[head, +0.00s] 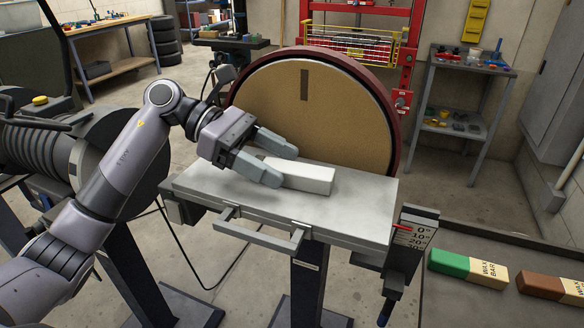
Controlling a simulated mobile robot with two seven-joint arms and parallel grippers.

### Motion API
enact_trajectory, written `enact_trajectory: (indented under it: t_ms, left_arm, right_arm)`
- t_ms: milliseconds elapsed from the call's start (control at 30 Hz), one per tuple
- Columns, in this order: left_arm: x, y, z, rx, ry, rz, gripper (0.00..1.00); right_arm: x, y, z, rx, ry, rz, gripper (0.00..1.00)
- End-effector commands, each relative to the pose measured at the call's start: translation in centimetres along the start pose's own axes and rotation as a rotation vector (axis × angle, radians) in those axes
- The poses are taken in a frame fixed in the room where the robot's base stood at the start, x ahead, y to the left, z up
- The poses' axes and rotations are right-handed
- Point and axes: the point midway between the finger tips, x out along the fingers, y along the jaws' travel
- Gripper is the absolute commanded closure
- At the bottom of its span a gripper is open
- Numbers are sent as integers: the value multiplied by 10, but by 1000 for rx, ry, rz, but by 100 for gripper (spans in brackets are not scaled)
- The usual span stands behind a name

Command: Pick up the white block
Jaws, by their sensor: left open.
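The white block (308,178) lies on the grey metal work table (345,213) of the disc sander, near the disc. My left gripper (276,163) comes in from the left and is open. Its two fingers are at the block's left end, one on the far side and one on the near side. The left end of the block is partly hidden by the fingers, and I cannot tell whether they touch it. My right gripper is not in view.
The large round sanding disc (305,110) stands close behind the work table. An angle gauge (416,232) sits at the table's right. A green wax bar (468,268) and a brown wax bar (548,287) lie on a bench at the lower right.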

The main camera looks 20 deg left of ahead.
Motion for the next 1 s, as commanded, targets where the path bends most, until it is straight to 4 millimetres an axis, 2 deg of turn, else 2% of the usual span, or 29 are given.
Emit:
enact_trajectory:
  t_ms: [100,333,533,833,1000]
  left_arm:
    - [9,0,0,0,0,-1,34]
    - [10,0,0,0,0,0,34]
    - [10,0,0,0,0,1,99]
    - [8,0,4,3,-2,2,100]
    - [0,0,22,7,-2,5,100]
  right_arm:
    - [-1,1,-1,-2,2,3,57]
    - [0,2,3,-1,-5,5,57]
    - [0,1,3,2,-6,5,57]
    - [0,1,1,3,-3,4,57]
    - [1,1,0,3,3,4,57]
